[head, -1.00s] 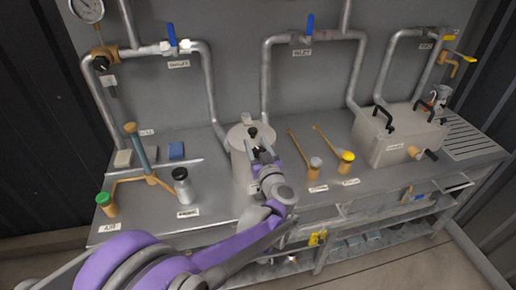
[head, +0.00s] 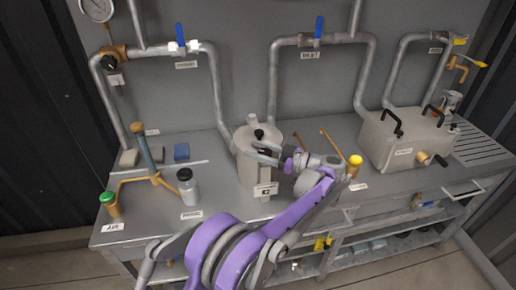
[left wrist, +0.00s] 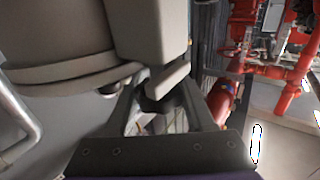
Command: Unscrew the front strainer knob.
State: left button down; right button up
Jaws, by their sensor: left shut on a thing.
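The strainer is a pale grey round pot (head: 245,168) on the bench, mid-left in the head view. A small black knob (head: 259,134) shows at its front top edge. My left gripper (head: 263,151) is at the pot's upper front, reaching in from the right. It is shut on the front strainer knob, whose gripped part is mostly hidden by the fingers. In the left wrist view, the pot (left wrist: 60,45) fills the upper left, and a dark piece sits between the fingers (left wrist: 162,105). My right gripper is not in view.
A grey box with black handles (head: 405,140) stands to the right. A yellow-capped fitting (head: 354,165) is behind my wrist. A black-capped bottle (head: 187,186) and a brass stand with a blue-grey lever (head: 146,155) are on the left. Pipes run along the wall behind.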

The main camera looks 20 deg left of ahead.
pick_arm(q)
jog(key=shift+s+n+g, duration=0.15)
jog(key=shift+n+g, duration=0.75)
jog(key=shift+g, duration=0.5)
jog(key=shift+c, duration=1.4)
grip_release()
